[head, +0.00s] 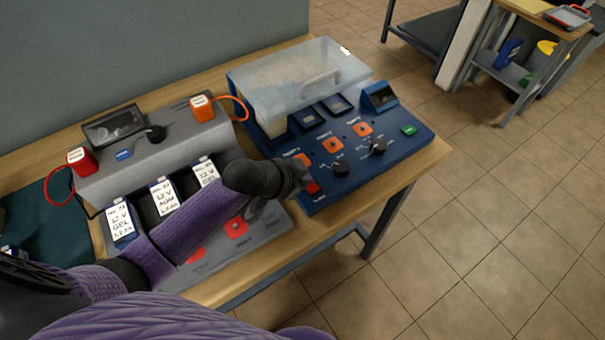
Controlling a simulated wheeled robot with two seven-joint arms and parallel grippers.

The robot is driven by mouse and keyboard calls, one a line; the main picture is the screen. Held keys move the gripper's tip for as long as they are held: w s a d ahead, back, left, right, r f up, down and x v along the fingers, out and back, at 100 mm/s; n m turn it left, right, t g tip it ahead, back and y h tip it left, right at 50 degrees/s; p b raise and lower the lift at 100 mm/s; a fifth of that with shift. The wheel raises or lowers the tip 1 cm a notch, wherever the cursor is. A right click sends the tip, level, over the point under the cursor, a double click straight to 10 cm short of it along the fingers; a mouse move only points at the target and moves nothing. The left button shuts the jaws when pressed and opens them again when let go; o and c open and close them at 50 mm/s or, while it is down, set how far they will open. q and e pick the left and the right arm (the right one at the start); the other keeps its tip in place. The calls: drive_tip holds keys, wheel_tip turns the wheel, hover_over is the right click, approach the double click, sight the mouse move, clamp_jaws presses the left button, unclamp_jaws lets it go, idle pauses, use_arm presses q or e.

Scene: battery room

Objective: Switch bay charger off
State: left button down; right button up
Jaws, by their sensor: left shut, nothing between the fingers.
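A blue charger unit (385,150) with a clear lid stands at the right of the bench. Its panel has orange buttons, black knobs (341,169), a green button (409,130) and a red switch (313,187) at its front left corner. A grey charger (180,142) with labelled 12 V batteries (164,196) in its bays stands to the left. My left gripper (301,184) is shut and empty, its tips right beside the red switch. I cannot tell whether they touch it, nor the switch's position. My left forearm hides part of the grey charger's front. My right gripper is not in view.
Red (82,161) and orange (202,108) clamps with cables sit on the grey charger. Tiled floor is open beyond, with a side table (545,20) at the back right.

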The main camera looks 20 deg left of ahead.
sight(308, 191)
use_arm(q)
drive_tip(key=shift+s+d+r+p, duration=0.1)
drive_tip(key=shift+s+d+p, duration=0.3)
drive_tip(key=shift+d, duration=0.2)
drive_tip(key=shift+r+p, duration=0.35)
drive_tip(key=shift+p, duration=0.1)
wheel_tip(308, 191, up, 4)
drive_tip(key=p, duration=0.4)
drive_tip(key=shift+s+d, duration=0.1)
drive_tip(key=shift+d, duration=0.05)
drive_tip(key=p+v, duration=0.3)
drive_tip(key=v, duration=0.6)
drive_tip(key=shift+s+a, duration=0.25)
drive_tip(key=shift+s, duration=0.1)
